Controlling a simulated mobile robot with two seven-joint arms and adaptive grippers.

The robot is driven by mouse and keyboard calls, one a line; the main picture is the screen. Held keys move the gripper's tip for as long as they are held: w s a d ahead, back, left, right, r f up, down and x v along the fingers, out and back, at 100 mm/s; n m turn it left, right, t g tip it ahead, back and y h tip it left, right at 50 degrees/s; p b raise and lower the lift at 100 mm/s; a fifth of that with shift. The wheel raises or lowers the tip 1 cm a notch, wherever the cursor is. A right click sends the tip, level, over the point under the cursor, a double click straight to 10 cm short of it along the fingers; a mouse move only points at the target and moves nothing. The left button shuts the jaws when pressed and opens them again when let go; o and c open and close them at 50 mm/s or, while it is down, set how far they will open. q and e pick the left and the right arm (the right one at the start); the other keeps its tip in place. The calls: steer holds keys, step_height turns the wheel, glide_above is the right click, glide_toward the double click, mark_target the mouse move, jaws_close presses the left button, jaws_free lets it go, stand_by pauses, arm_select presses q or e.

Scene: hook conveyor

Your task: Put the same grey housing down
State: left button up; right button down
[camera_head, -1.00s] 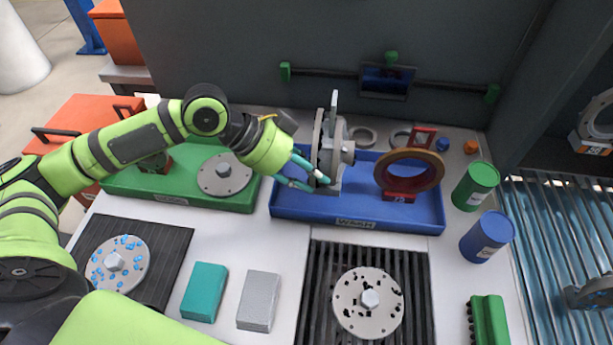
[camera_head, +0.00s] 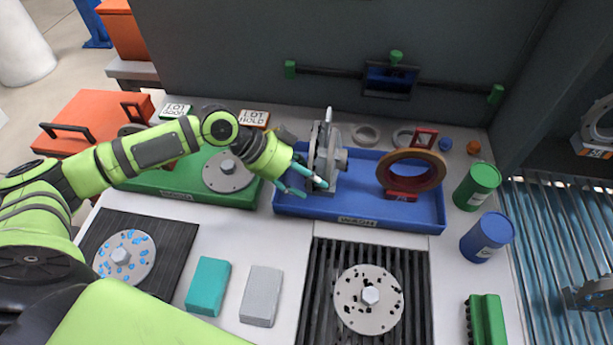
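The grey housing (camera_head: 323,150), a disc-like body with a hub on its right side and a tab on top, stands upright in the left part of the blue tray (camera_head: 390,218). My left gripper (camera_head: 313,189) is at the housing's lower left. Its two teal fingers are spread, with a gap between the tips and nothing clearly clamped there. The upper finger overlaps the housing's foot in the picture, so I cannot tell whether it touches. My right gripper is not in view.
A brown ring on a red stand (camera_head: 404,196) occupies the tray's right part. Green (camera_head: 477,186) and blue (camera_head: 487,237) cans stand to the right. A green tray (camera_head: 225,196) with a grey disc lies to the left. A rack (camera_head: 318,290) is in front.

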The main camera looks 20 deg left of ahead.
arm_select(q)
steer(key=b+v, duration=0.3)
steer(key=v, duration=0.9)
steer(key=shift+d+r, duration=0.1)
